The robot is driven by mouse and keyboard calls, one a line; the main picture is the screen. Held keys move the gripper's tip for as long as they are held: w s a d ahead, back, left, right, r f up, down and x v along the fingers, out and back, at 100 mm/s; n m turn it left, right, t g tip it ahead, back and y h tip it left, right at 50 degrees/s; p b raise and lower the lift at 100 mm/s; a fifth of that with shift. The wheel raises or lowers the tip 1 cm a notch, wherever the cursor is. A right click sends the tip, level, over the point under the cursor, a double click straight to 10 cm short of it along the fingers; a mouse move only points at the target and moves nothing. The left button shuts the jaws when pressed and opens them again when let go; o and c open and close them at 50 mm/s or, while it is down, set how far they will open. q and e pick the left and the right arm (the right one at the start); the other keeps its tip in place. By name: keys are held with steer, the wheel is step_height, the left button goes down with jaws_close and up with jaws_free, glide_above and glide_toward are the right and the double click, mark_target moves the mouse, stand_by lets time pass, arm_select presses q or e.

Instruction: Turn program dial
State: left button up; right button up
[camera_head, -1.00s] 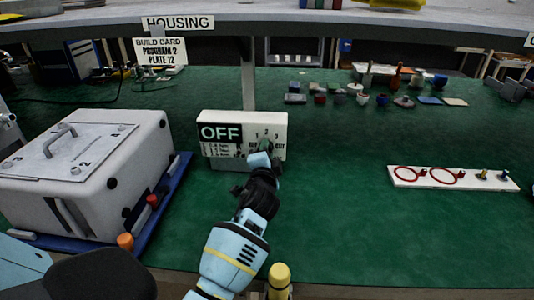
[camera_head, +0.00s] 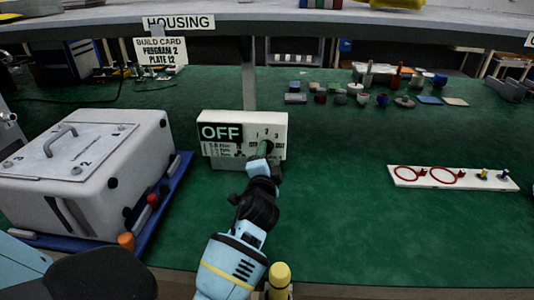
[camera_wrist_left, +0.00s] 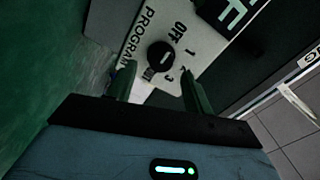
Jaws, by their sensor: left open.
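The white program box (camera_head: 270,121) stands upright on the green bench and shows a black OFF display (camera_head: 221,132) on its left. The round black program dial (camera_wrist_left: 160,56) shows in the left wrist view, with OFF, 1, 2 and 3 printed around it and a pale mark on its face. In the head view my gripper hides most of the dial. My left gripper (camera_wrist_left: 156,82) is open, with its two fingers apart just short of the dial, one towards each side. It also shows in front of the box in the head view (camera_head: 263,152). My right gripper is not seen.
A large white housing (camera_head: 95,170) on a blue tray (camera_head: 165,205) stands left of the box. A white strip with red rings (camera_head: 452,178) lies at the right. A build card (camera_head: 160,51) reads program 2, plate 12.

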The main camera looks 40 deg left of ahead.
arm_select(q)
steer(key=shift+v, duration=2.45)
